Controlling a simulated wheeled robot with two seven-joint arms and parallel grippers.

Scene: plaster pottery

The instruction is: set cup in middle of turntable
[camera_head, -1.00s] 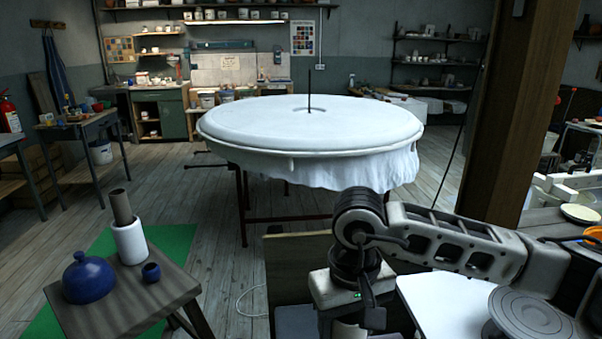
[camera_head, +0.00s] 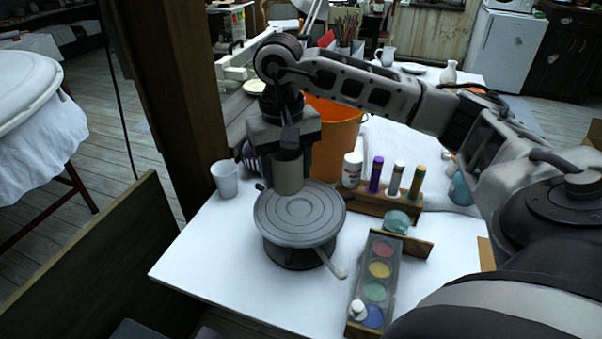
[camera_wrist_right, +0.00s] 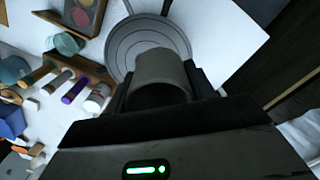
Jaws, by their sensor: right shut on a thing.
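The cup (camera_head: 288,173) is a plain grey-beige cylinder. My right gripper (camera_head: 287,158) is shut around it, with one finger on each side. The turntable (camera_head: 300,212) is a round grey disc with ring grooves on a dark base. In the head view the cup hangs upright at the turntable's far edge, its lower end overlapping the rim; its exact height is hard to tell. In the right wrist view the cup (camera_wrist_right: 160,68) sits between the fingers, in front of the turntable (camera_wrist_right: 146,38). My left gripper is not in view.
A white cup (camera_head: 225,179) stands left of the turntable. An orange bucket (camera_head: 335,135) is behind. A wooden rack (camera_head: 385,203) with several bottles and a paint palette (camera_head: 376,275) are on the right. The white table's (camera_head: 215,262) front left is clear.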

